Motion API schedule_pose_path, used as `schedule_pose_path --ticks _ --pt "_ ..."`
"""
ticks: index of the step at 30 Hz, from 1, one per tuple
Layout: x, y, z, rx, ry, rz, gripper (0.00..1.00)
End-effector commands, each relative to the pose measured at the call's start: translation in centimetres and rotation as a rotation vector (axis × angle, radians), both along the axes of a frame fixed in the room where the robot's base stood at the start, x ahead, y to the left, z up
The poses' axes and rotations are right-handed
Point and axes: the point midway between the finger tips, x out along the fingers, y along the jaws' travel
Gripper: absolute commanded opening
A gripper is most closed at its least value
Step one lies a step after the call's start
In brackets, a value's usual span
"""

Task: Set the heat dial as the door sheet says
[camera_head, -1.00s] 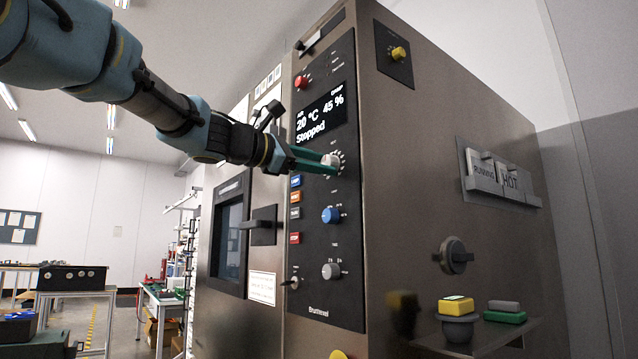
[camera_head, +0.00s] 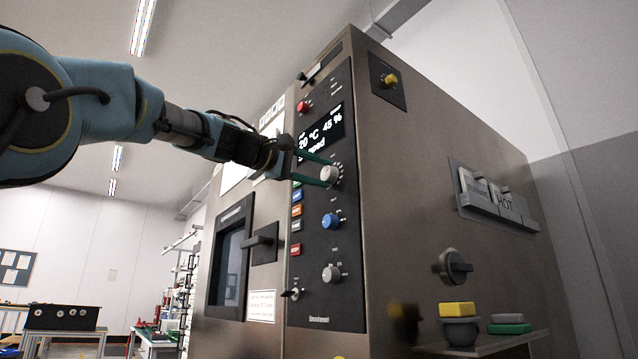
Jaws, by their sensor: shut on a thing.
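The chamber's control panel (camera_head: 325,255) faces left on the tall brown cabinet. My gripper (camera_head: 330,174) reaches in from the left, its green fingers above and below the pale top dial (camera_head: 331,174), shut on it. I cannot read this dial's label or pointer. The display (camera_head: 322,128) above reads 20 °C and 45 %, partly covered by a finger. A blue dial (camera_head: 331,221) and a grey dial (camera_head: 331,273) sit lower. A white sheet (camera_head: 261,306) is low on the door; its text is too small to read. More white paper (camera_head: 235,166) higher up is partly behind my arm.
A door handle (camera_head: 262,242) sticks out left of the panel. A red knob (camera_head: 303,106) is above the display. Colored buttons (camera_head: 296,210) run down the panel's left. A side shelf (camera_head: 490,345) holds a yellow block (camera_head: 457,309) and a green block (camera_head: 509,328).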

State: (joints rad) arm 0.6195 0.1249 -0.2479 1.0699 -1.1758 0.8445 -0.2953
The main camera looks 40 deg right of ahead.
Motion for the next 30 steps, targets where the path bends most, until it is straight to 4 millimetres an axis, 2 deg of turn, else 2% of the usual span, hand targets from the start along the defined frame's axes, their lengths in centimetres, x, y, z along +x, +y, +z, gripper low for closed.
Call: schedule_pose_path --ticks 6,15,30 --pt "0.01 -0.03 -0.31 -0.011 -0.190 -0.001 0.00" --pt "-0.02 -0.02 -0.09 -0.023 -0.380 0.000 0.00" --pt "-0.05 -0.05 0.02 -0.026 -0.475 -0.002 0.00"
